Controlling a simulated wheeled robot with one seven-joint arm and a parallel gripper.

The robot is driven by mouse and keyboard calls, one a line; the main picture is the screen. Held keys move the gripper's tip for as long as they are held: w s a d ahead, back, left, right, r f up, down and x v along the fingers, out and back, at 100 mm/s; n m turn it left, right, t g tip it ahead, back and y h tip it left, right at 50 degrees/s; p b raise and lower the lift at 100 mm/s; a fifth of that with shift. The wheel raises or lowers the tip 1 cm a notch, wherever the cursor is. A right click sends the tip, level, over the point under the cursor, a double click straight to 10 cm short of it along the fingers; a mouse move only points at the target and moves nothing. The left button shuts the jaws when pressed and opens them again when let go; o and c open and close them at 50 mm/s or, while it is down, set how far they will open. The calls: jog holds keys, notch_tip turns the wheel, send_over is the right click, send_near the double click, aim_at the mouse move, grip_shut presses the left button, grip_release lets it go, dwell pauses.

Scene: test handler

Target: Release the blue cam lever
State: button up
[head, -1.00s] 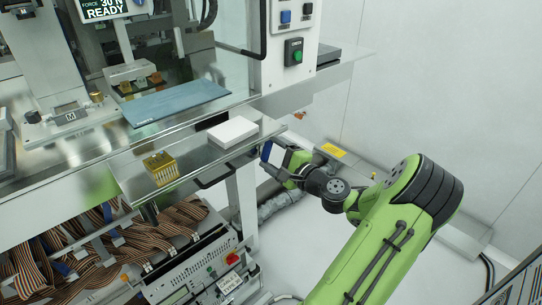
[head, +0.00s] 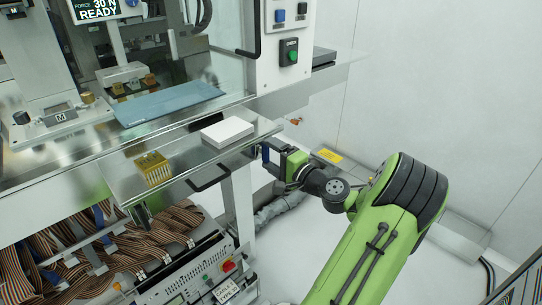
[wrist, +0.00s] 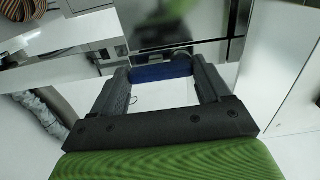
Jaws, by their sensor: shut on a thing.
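The blue cam lever (head: 265,153) shows as a small dark blue piece at the right end of the lower shelf, just beyond the shelf's edge. In the wrist view it is a blue bar (wrist: 160,73) lying across between the fingertips. My gripper (head: 276,161) is shut on this blue piece, with one black finger at each end of it in the wrist view (wrist: 163,82). The lever's mount and pivot are hidden by the shelf and the gripper.
A white box (head: 227,132) and a gold pinned block (head: 152,169) lie on the lower metal shelf (head: 190,160). A black handle (head: 208,179) juts from the shelf front. A blue mat (head: 168,104) lies above.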

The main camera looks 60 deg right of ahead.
jog(key=shift+f, duration=0.1)
jog(key=o, duration=1)
jog(key=shift+s, duration=0.1)
jog(key=p+v, duration=0.2)
jog(key=v, duration=1.3)
jog(key=shift+s+a+p, duration=0.1)
jog(key=shift+s+p, duration=0.2)
jog(key=shift+p, duration=0.1)
